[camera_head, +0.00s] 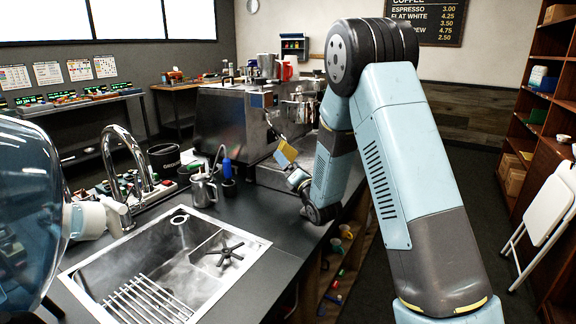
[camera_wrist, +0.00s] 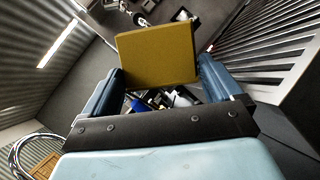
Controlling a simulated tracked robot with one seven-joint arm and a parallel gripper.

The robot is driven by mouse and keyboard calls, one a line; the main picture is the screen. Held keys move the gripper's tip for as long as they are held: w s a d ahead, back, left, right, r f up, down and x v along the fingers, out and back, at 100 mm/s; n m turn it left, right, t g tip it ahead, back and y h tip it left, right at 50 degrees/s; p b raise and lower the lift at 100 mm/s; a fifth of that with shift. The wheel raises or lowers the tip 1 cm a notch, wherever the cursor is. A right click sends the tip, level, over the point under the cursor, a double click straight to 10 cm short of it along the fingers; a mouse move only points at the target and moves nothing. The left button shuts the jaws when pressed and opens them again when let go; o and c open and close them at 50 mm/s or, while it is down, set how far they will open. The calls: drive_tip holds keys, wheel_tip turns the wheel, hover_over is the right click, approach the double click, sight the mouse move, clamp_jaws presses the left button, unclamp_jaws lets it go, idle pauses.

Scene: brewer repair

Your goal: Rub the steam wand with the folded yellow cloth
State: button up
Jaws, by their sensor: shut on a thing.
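The folded yellow cloth (camera_head: 287,154) is a flat, squarish block in front of the espresso machine (camera_head: 222,122). My gripper (camera_wrist: 160,84) is shut on it, with a blue finger at each side of the cloth, which also fills the upper middle of the wrist view (camera_wrist: 156,54). In the head view my gripper (camera_head: 291,166) is small and partly hidden by my arm. A thin rod (camera_head: 272,128) hangs at the machine's front just above the cloth and may be the steam wand. I cannot tell whether the cloth touches it.
A sink (camera_head: 165,262) with a rack lies in the near counter. A metal pitcher (camera_head: 203,189), a blue bottle (camera_head: 227,168) and a dark container (camera_head: 164,159) stand between sink and machine. A large clear blue vessel (camera_head: 30,215) is at the left. Shelves (camera_head: 545,120) line the right wall.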

sight(295, 156)
drive_tip(key=shift+w+a, duration=0.15)
drive_tip(key=shift+a, duration=0.05)
drive_tip(key=shift+d, duration=0.1)
drive_tip(key=shift+w+d, duration=0.5)
drive_tip(key=shift+d, duration=0.05)
drive_tip(key=shift+w+d+r, duration=0.1)
drive_tip(key=shift+w+d, duration=0.2)
drive_tip(key=shift+d, duration=0.25)
drive_tip(key=shift+w+d, duration=0.25)
drive_tip(key=shift+d, duration=0.5)
drive_tip(key=shift+s+a+f, duration=0.35)
drive_tip(key=shift+s+a, duration=0.25)
drive_tip(key=shift+a, duration=0.15)
drive_tip(key=shift+s+a+r, duration=0.1)
drive_tip(key=shift+s+a, duration=0.2)
drive_tip(key=shift+a, duration=0.2)
drive_tip(key=shift+s+a, duration=0.25)
drive_tip(key=shift+a, duration=0.25)
